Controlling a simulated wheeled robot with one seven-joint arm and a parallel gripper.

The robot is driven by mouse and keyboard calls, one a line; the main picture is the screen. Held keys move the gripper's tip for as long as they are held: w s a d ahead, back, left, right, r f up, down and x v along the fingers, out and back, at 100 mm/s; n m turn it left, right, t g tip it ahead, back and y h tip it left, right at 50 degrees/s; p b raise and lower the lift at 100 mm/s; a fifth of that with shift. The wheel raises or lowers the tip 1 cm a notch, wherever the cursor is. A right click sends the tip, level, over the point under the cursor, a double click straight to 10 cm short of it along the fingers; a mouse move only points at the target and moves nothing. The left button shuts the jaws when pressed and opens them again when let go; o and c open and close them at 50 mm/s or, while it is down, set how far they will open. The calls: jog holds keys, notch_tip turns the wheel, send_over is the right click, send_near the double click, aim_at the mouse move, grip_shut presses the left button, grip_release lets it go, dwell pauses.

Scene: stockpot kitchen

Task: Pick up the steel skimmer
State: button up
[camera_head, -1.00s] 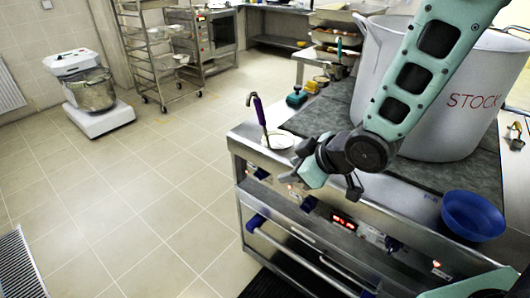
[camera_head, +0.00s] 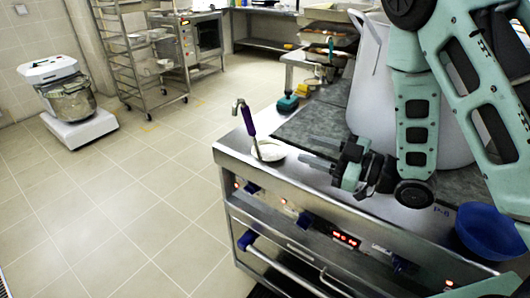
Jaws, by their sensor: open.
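The steel skimmer (camera_head: 248,121) stands nearly upright near the left end of the steel counter, a little tilted. It has a purple grip and a bent steel hook at its top. Its lower end is at a round white dish (camera_head: 268,151), and its head cannot be made out. My gripper (camera_head: 308,150) is open and empty, low over the counter to the right of the skimmer and dish. Its fingers point left toward the skimmer and are apart from it.
A large white stockpot (camera_head: 367,75) stands on a grey mat behind my arm. A blue bowl (camera_head: 490,230) is at the right front. A green-handled item (camera_head: 288,102) lies beyond the skimmer. The counter's front has knobs and rails (camera_head: 290,268). Open tiled floor lies left.

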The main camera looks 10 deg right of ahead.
jog(key=b, duration=0.2)
jog(key=p, duration=0.2)
send_near(256, 133)
jog(key=x, duration=0.4)
jog(key=shift+w+a+r, duration=0.15)
jog(key=shift+w+a, duration=0.05)
jog(key=shift+w, duration=0.15)
jog(key=p+x, duration=0.2)
jog(key=x, duration=0.3)
jog(key=shift+s+a, duration=0.15)
jog(key=shift+a, duration=0.1)
jog(key=shift+w+a, duration=0.35)
grip_shut()
